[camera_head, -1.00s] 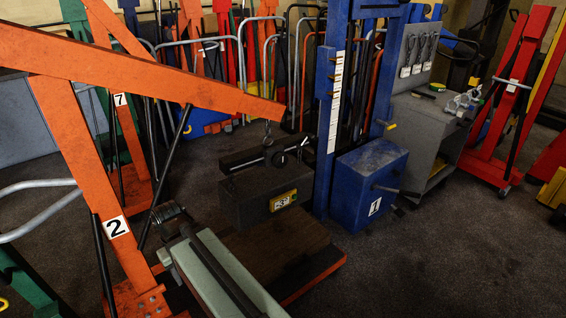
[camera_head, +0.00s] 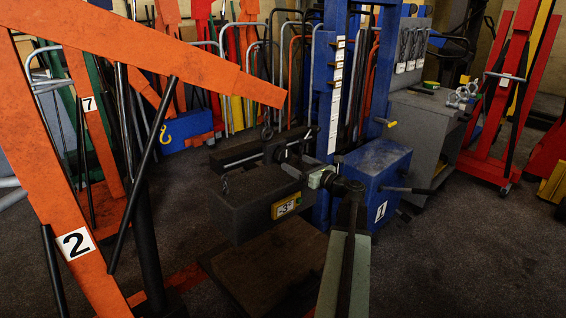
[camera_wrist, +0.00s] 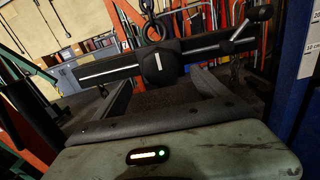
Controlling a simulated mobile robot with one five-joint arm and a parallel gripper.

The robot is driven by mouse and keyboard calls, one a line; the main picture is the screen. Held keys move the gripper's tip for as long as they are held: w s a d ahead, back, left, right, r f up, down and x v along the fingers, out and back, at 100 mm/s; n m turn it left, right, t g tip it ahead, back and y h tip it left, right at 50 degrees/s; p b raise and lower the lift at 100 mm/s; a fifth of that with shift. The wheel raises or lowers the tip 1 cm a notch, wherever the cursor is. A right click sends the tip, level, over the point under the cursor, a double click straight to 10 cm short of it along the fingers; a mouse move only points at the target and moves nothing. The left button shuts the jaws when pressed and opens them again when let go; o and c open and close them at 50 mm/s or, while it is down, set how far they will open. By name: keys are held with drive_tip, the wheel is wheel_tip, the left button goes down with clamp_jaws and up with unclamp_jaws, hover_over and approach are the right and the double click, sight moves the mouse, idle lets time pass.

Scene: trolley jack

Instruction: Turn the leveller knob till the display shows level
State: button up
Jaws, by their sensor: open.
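The leveller is a black bar with pale strips, hanging under the orange crane's hook above a dark grey load (camera_head: 245,215). Its round black knob (camera_wrist: 157,64), with one white mark pointing nearly straight up, faces me in the wrist view. The yellow-framed display (camera_head: 286,205) on the load's front reads about -3. My gripper (camera_head: 289,163) is in front of the knob in the head view and partly hides it. In the wrist view my open gripper (camera_wrist: 160,80) has one dark jaw low on each side of the knob. No grip on the knob shows.
The orange crane (camera_head: 190,62) marked 2 spans the left. A blue lift post (camera_head: 332,100) and blue box (camera_head: 375,172) marked 1 stand close on the right. A wooden platform (camera_head: 270,265) lies below the load. Floor at the right front is clear.

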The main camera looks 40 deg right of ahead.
sight(286, 157)
drive_tip(key=w, duration=0.7)
drive_tip(key=shift+w+d, duration=0.25)
drive_tip(key=shift+w, duration=0.1)
